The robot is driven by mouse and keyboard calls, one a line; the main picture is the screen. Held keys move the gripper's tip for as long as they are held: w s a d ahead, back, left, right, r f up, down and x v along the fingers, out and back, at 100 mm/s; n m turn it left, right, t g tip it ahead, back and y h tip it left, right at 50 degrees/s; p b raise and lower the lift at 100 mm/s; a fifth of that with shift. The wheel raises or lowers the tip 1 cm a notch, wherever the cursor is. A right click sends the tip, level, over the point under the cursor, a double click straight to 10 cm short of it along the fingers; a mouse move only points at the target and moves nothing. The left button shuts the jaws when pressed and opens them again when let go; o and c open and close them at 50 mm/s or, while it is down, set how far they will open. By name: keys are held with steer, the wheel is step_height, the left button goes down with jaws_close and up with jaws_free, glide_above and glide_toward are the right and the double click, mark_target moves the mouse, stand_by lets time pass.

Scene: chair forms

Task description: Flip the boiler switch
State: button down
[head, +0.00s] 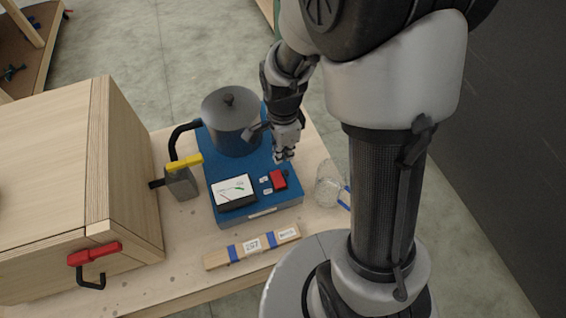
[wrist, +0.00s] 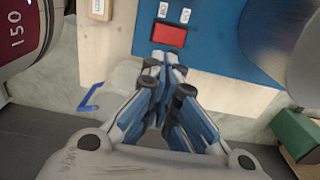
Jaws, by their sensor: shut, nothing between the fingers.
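The boiler is a blue box (head: 229,202) with a grey lidded pot (head: 232,125) on its far part. Its red switch (head: 278,180) sits on the near right of the blue top, beside small white labels. In the wrist view the red switch (wrist: 169,36) lies just beyond my fingertips, with two labels above it. My gripper (head: 284,156) is shut and empty, just behind the switch in the head view. It also shows in the wrist view (wrist: 168,62), pointing at the switch. I cannot tell whether the fingertips touch it.
A white gauge (head: 234,190) is left of the switch. A wooden block with blue bands (head: 252,246) lies in front. A wooden cabinet (head: 130,170) with a red handle (head: 95,253) fills the left side.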

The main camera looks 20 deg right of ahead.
mark_target(283, 183)
step_height(283, 183, down, 13)
steer(key=b, duration=0.3)
steer(key=shift+b, duration=0.4)
steer(key=shift+s+f+b, duration=0.2)
steer(key=shift+f+b, duration=0.1)
steer(key=shift+f, duration=0.15)
steer(key=shift+w+r, duration=0.1)
steer(key=shift+w+r+p, duration=0.25)
steer(key=shift+w+p, duration=0.05)
steer(key=shift+w, duration=0.35)
